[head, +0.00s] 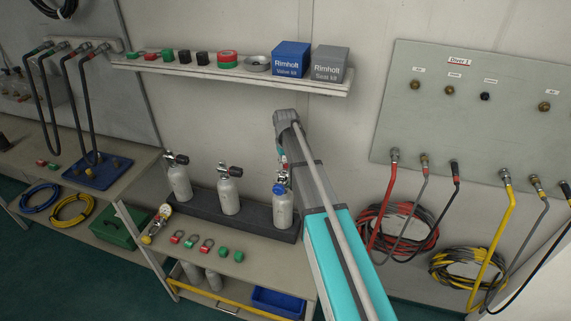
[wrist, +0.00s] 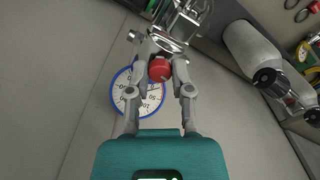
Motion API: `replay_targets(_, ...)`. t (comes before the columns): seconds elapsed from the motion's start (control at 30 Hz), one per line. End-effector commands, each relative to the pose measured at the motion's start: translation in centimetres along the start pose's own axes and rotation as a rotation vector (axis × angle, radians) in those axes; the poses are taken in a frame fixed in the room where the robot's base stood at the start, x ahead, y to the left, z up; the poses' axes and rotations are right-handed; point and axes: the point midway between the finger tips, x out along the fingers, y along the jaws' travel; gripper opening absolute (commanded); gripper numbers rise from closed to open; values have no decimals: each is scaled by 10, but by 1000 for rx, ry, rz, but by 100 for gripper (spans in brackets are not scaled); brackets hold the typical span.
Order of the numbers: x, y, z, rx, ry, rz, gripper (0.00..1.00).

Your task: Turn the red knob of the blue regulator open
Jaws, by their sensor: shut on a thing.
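The red knob (wrist: 159,69) is between the two fingers of my gripper (wrist: 160,62) in the wrist view, and the gripper is shut on it. Behind the knob is a white dial with a blue rim (wrist: 119,98), part of the blue regulator. In the head view the blue regulator (head: 282,189) is on the right-hand grey cylinder (head: 280,210) of three. My arm comes down over it from the right and hides most of the gripper and the knob. How far the knob is turned cannot be told.
Two more cylinders with black knobs, the middle one (head: 228,196) and the left one (head: 179,184), stand in the dark rack (head: 205,211). A shelf (head: 230,73) with boxes is above. A panel with hoses (head: 465,120) is at the right. Small red and green parts lie on the bench.

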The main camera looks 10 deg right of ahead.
Motion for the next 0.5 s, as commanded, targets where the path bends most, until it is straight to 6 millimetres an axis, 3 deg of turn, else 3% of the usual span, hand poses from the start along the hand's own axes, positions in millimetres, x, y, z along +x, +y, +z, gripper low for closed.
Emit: replay_targets(0.5,0,0,0,-489,-1,0,0)
